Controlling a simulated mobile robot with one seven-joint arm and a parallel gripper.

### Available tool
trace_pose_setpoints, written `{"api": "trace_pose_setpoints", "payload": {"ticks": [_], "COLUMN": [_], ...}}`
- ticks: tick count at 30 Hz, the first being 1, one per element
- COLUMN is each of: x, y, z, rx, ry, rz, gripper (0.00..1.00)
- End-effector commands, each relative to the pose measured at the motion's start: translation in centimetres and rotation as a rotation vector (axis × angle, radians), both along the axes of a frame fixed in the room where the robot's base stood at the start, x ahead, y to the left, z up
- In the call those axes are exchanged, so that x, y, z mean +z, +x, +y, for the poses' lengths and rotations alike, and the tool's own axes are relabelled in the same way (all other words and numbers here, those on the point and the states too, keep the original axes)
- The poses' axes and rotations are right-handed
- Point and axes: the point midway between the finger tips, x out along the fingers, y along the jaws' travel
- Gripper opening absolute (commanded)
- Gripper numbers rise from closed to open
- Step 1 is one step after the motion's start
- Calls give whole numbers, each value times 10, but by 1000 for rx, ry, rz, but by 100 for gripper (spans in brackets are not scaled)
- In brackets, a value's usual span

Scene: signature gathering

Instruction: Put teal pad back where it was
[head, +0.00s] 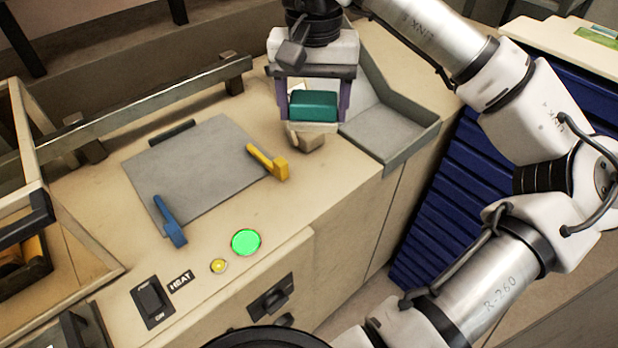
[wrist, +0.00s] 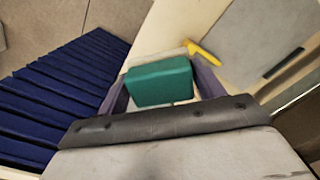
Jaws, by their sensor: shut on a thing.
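The teal pad (head: 313,105) is a teal block with a pale layer beneath it. It also shows in the wrist view (wrist: 160,83), between the two purple fingers. My gripper (head: 314,100) is shut on it and holds it over the counter, right of the grey plate and beside the grey tray. Whether its underside touches anything below is hard to tell; a small beige piece (head: 307,140) shows just under it.
A grey plate (head: 195,165) with a yellow clamp (head: 268,162) and a blue clamp (head: 170,222) lies left on the counter. A grey open tray (head: 425,140) is at right. A lit green button (head: 246,242) and a HEAT switch (head: 152,302) are in front. Blue slatted drawers (head: 445,205) stand right.

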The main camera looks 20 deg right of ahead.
Motion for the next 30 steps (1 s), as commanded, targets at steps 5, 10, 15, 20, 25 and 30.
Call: {"api": "trace_pose_setpoints", "payload": {"ticks": [5, 10, 15, 20, 25, 30], "x": [-59, -102, -126, -134, -159, -175], "y": [0, -1, 0, 0, 0, 0], "z": [0, 0, 0, 1, 0, 0], "rx": [1, 1, 1, 2, 2, 1], "ry": [-1, 1, 0, 0, 1, 0], "rz": [0, 0, -1, -1, 0, -1], "gripper": [43, 43, 43, 43, 43, 43]}}
